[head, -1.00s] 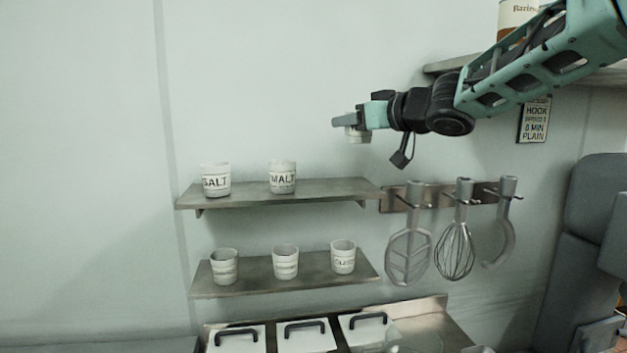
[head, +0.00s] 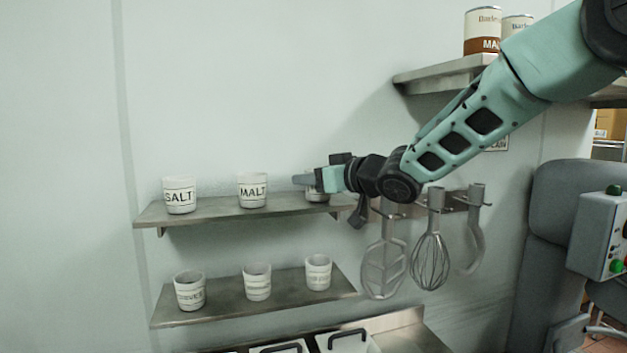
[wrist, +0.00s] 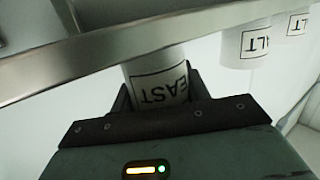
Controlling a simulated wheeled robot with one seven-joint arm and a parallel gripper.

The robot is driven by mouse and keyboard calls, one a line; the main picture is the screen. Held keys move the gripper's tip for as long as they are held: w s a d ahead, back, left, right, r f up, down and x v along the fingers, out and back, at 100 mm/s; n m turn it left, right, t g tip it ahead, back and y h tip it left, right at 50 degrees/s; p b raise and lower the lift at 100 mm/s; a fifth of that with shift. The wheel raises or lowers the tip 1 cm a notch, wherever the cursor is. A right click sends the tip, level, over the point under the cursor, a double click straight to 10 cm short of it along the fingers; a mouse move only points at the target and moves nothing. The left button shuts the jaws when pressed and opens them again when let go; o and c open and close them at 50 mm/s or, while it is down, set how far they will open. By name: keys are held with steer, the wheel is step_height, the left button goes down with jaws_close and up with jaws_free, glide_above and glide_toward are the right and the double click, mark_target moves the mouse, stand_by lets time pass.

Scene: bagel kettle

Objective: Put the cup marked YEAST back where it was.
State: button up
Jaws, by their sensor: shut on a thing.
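The cup marked YEAST (wrist: 160,88) is between my fingers in the wrist view, its lettering upside down and partly hidden. In the head view the same cup (head: 315,195) is at the right end of the upper shelf (head: 225,211), mostly hidden by my gripper (head: 306,181). My gripper is shut on it. The cup looks upright; I cannot tell whether its base touches the shelf. The MALT cup (head: 252,191) and the SALT cup (head: 179,196) stand to its left on the same shelf, with a gap between MALT and YEAST.
Three cups, the middle one (head: 257,282) among them, stand on the lower shelf (head: 225,308). A whisk (head: 430,260) and other mixer tools hang from a rack at the right. A higher shelf (head: 440,75) with cans is at the upper right.

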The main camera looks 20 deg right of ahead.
steer(key=shift+f, duration=0.2)
steer(key=o, duration=1)
steer(key=shift+r, duration=0.25)
steer(key=shift+s+d, duration=0.2)
steer(key=v, duration=1.1)
steer(key=shift+s+d+b, duration=0.1)
steer(key=shift+s+b, duration=0.15)
steer(key=shift+b, duration=0.15)
